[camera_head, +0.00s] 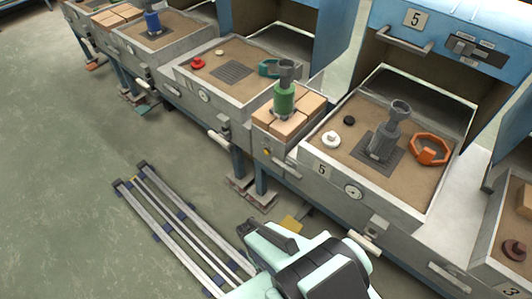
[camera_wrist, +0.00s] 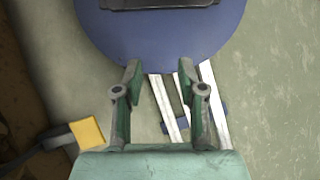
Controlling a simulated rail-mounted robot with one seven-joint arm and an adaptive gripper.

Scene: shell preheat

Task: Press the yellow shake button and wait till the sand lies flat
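A small yellow-orange button (camera_head: 266,152) shows on the grey front of station 5, left of a lever handle. A flat yellow plate (camera_head: 291,223), like a pedal, sits low in front of the station; a yellow plate (camera_wrist: 87,133) on a dark arm shows at left in the wrist view. The brown sand (camera_head: 350,135) fills station 5's box; its surface looks mostly even, but fine relief is too small to tell. My gripper (camera_wrist: 159,75) points down over the floor, fingers apart, with nothing between them. It is apart from the button.
A green bottle-like piece (camera_head: 285,98) stands on wooden blocks. Floor rails (camera_head: 180,225) run at left; open floor lies beyond.

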